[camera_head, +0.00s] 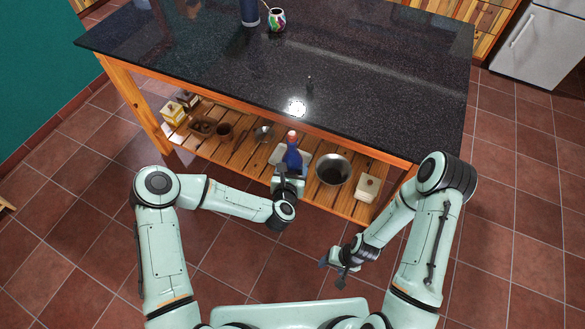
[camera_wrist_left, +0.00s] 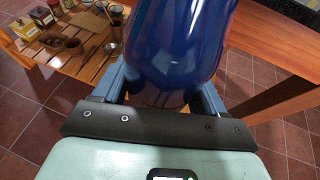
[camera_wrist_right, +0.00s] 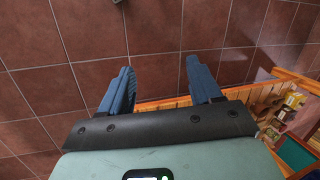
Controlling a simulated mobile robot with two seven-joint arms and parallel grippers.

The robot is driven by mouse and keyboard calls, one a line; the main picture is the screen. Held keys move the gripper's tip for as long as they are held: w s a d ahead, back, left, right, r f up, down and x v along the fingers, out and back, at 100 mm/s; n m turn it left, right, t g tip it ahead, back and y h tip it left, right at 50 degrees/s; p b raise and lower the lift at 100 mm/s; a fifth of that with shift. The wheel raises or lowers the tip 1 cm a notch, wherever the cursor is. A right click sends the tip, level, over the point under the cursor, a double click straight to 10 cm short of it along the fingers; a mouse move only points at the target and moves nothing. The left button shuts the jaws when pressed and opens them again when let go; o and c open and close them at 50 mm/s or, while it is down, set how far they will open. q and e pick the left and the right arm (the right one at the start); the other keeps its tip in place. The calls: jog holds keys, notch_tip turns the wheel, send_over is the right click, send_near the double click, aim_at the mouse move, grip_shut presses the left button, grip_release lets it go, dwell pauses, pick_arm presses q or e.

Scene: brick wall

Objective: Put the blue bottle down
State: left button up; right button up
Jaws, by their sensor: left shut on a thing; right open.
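A blue bottle (camera_head: 292,156) with a red-and-white top is upright in front of the table's lower shelf. My left gripper (camera_head: 289,178) is shut on it. In the left wrist view the bottle (camera_wrist_left: 178,45) fills the space between the fingers, and its lower body is close to the camera. Whether its base touches anything is hidden. My right gripper (camera_head: 338,268) is open and empty over the floor, right of and nearer than the left one. Its two blue fingers (camera_wrist_right: 160,85) are spread apart in the right wrist view.
The dark countertop (camera_head: 370,85) is mostly clear, with a dark blue flask (camera_head: 250,12) and colourful cup (camera_head: 277,19) at its far edge. The slatted lower shelf (camera_head: 225,150) holds a metal bowl (camera_head: 333,169), a small box (camera_head: 367,187), brown pots and yellow canisters (camera_head: 173,112).

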jog(key=shift+s+a+r, duration=0.2)
jog(key=shift+s+a, duration=0.4)
jog(key=shift+s+a+r, duration=0.15)
jog(key=shift+s+a, duration=0.4)
